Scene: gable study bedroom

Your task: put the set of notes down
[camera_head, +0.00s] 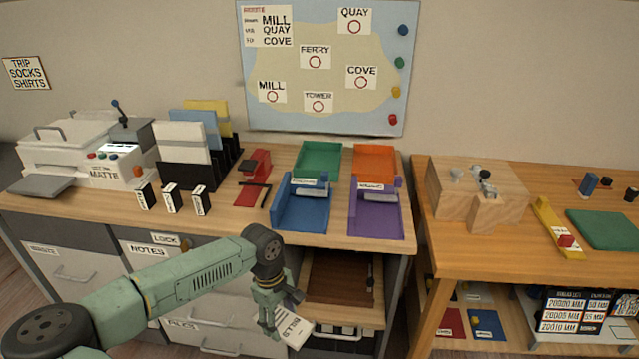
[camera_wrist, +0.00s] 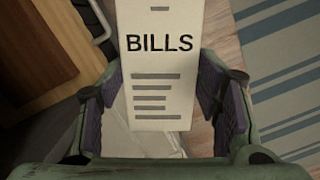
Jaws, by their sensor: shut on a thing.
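My gripper (camera_head: 282,316) is shut on a white sheaf of paper (camera_head: 296,334) in front of the desk, beside an open drawer. In the wrist view the sheaf (camera_wrist: 158,70) sits between the two finger pads, with the printed word BILLS and grey lines facing the camera. No set labelled as notes shows in the grip. The open drawer (camera_head: 338,318) has a brown bottom and a dark rod-like thing at its right side. A closed drawer with a NOTES label (camera_head: 148,250) is left of it, partly hidden by my arm.
On the desk stand blue (camera_head: 300,213), purple (camera_head: 377,222), green (camera_head: 318,160) and orange (camera_head: 375,162) trays, a red stapler-like thing (camera_head: 256,165), a folder rack (camera_head: 190,175) and a printer-like machine (camera_head: 90,155). A wooden bench (camera_head: 500,240) stands right. Striped rug (camera_wrist: 285,75) lies below.

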